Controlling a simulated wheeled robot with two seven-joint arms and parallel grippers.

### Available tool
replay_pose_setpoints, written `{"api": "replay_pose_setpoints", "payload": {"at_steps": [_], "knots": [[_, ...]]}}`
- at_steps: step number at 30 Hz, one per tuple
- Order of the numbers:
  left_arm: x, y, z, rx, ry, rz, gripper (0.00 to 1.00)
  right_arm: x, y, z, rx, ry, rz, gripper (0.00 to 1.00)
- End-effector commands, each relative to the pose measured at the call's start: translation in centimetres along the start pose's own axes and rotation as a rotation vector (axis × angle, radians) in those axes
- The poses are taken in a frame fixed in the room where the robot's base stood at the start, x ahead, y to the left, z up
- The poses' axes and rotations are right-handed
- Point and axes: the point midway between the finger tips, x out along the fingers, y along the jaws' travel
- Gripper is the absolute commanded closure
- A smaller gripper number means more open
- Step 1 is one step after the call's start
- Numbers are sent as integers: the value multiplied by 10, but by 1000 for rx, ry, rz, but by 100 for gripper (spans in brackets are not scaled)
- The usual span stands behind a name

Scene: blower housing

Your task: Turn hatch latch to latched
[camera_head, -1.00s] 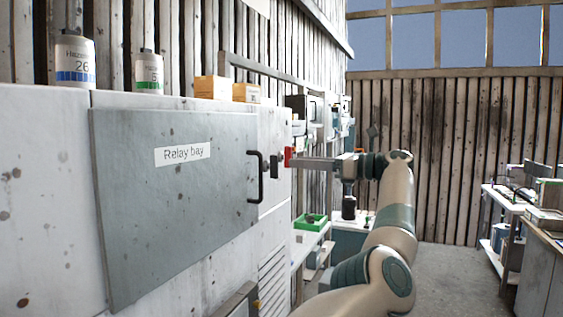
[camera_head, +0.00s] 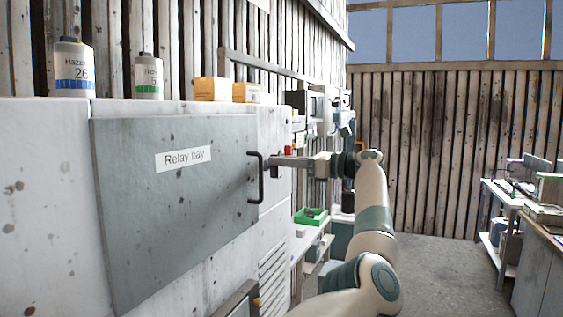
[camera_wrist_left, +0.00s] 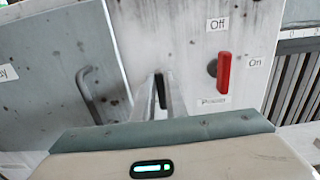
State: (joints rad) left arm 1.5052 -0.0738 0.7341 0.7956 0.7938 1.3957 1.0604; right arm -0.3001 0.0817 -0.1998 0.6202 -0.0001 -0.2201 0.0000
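The grey hatch door (camera_head: 170,220) labelled "Relay bay" lies against the white cabinet and has a black bar handle (camera_head: 258,178). In the left wrist view, the handle (camera_wrist_left: 90,97) is to the left of my fingers. The hatch latch (camera_wrist_left: 161,92) is a small dark upright piece on the cabinet just right of the door. My left gripper (camera_head: 272,162) points at the cabinet front there, its tips hiding most of the latch in the head view. In the left wrist view my left fingers (camera_wrist_left: 162,84) are parted, with the latch between them; contact is unclear. My right gripper is not in view.
A red power switch handle (camera_wrist_left: 224,74) with "Off" and "On" labels is close to the right of my fingers. Canisters (camera_head: 73,68) and yellow boxes (camera_head: 212,89) stand on the cabinet. A green tray (camera_head: 310,216) is on a side bench.

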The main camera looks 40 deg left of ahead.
Motion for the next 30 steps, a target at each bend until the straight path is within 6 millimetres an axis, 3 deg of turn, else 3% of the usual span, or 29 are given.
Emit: {"api": "replay_pose_setpoints", "payload": {"at_steps": [17, 30], "knots": [[0, 1, -3, -46, 3, 1, 100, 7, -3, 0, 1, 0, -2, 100], [0, 5, -6, -329, 2, 2, 100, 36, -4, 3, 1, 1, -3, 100]]}}
